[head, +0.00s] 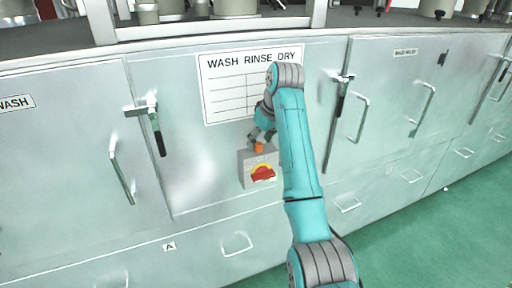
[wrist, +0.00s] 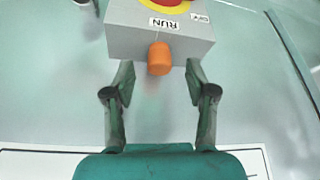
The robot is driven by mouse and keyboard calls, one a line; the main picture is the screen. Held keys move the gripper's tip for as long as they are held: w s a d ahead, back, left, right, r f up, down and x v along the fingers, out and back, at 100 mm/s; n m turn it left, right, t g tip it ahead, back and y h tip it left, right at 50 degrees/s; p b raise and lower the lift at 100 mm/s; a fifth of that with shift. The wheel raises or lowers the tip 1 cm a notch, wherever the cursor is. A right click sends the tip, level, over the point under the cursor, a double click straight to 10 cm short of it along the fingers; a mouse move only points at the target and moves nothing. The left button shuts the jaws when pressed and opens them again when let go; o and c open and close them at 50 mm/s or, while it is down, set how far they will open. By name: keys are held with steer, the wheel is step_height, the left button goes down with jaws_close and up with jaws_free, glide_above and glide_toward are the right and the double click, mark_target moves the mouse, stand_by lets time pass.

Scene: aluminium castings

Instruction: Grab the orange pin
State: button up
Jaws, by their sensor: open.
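The orange pin (head: 259,147) sticks out of a grey switch box on the cabinet front. In the wrist view the pin (wrist: 160,58) is a short, rounded orange peg on the box face nearest my gripper. My gripper (wrist: 162,82) is open, with one finger on each side of the pin and clear gaps between. The fingertips reach close to the box. In the head view my gripper (head: 262,138) is just above the box and partly hidden behind my arm.
The grey box (head: 246,170) carries a red and yellow rotary switch (head: 263,173) and a RUN label (wrist: 164,23). A WASH RINSE DRY chart (head: 225,85) is above it. Cabinet doors with protruding handles (head: 122,177) and latches (head: 154,130) flank it. Green floor (head: 450,230) is open at right.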

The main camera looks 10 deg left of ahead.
steer(key=shift+x, duration=1.05)
jaws_close()
steer(key=shift+r, duration=0.1)
